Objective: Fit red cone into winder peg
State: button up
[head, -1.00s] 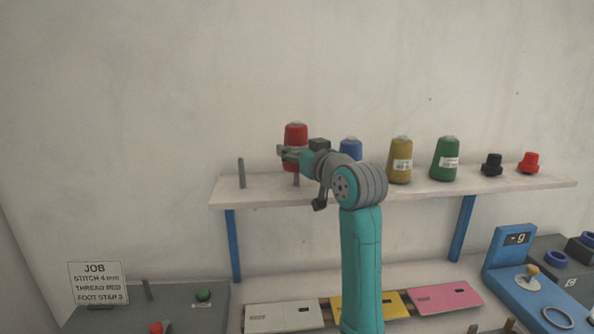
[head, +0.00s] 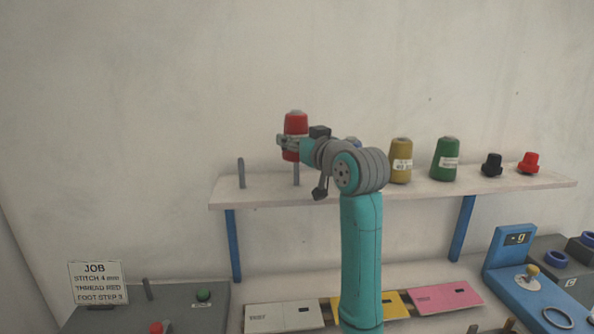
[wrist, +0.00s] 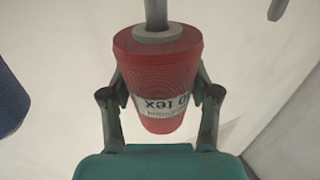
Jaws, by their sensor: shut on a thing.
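My gripper (head: 288,141) is shut on the red cone (head: 296,123) and holds it upright above the shelf. A grey shelf peg (head: 296,174) shows below the cone. In the wrist view the red cone (wrist: 155,60) sits between both fingers, with a white label facing the palm. There a grey peg (wrist: 155,14) meets the cone's base end; I cannot tell how far it reaches inside. A thin grey peg (head: 148,290) stands on a dark grey box (head: 100,318) at lower left; it may be the winder peg.
The shelf (head: 430,190) also holds an empty peg (head: 241,172), a mostly hidden blue cone (head: 353,141), a yellow cone (head: 400,160) and a green cone (head: 445,158). A job sign (head: 97,282) and a green button (head: 203,295) are by the grey box.

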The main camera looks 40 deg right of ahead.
aim_at(299, 114)
jog(key=shift+r, duration=1.15)
jog(key=shift+r, duration=1.9)
jog(key=shift+s, duration=0.1)
